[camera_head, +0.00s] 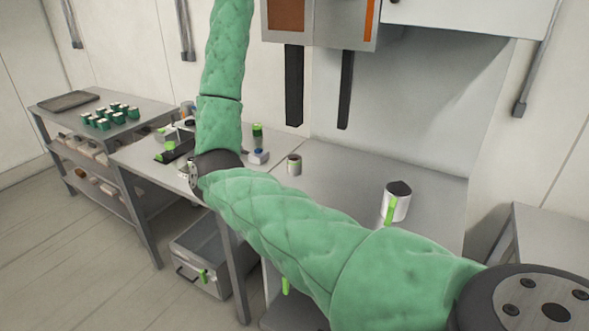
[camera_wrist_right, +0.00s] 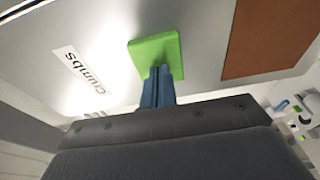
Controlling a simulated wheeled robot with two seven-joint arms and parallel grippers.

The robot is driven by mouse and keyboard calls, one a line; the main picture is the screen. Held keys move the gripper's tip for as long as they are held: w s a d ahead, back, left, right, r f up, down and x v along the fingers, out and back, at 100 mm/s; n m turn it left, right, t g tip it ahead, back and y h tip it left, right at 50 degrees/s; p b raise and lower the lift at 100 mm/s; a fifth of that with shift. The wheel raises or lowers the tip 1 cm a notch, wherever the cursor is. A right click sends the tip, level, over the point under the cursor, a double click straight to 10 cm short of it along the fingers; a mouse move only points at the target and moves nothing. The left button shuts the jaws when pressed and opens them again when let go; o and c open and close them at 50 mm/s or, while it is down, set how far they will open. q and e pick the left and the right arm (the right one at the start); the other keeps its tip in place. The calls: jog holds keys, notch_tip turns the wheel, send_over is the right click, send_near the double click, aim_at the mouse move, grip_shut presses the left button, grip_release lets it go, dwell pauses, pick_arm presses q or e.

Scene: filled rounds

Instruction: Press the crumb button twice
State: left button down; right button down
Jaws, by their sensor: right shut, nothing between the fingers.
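The crumb button is a green square pad (camera_wrist_right: 150,50) on a pale metal panel in the right wrist view, beside a white label reading "crumbs" (camera_wrist_right: 79,70). My right gripper (camera_wrist_right: 158,72) has its blue fingers shut together and empty. Its fingertips overlap the lower part of the button in the picture; I cannot tell whether they touch or press it. In the head view my right arm crosses the middle and rises out of the top edge, so its gripper is hidden there. My left gripper is not in view.
A brown panel (camera_wrist_right: 272,38) is right of the button. In the head view, dispenser housings (camera_head: 340,25) with dark chutes hang above the counter (camera_head: 340,180). A white cup with a green handle (camera_head: 397,203) and a small can (camera_head: 294,165) stand there. Green-sided pieces sit on the left table (camera_head: 60,119).

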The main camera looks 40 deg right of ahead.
jog(key=w+b+v, duration=0.1)
jog(key=b+v, duration=0.2)
jog(key=v, duration=0.4)
jog(key=shift+a+b, duration=0.4)
jog(key=shift+a, duration=0.15)
dwell(1.1)
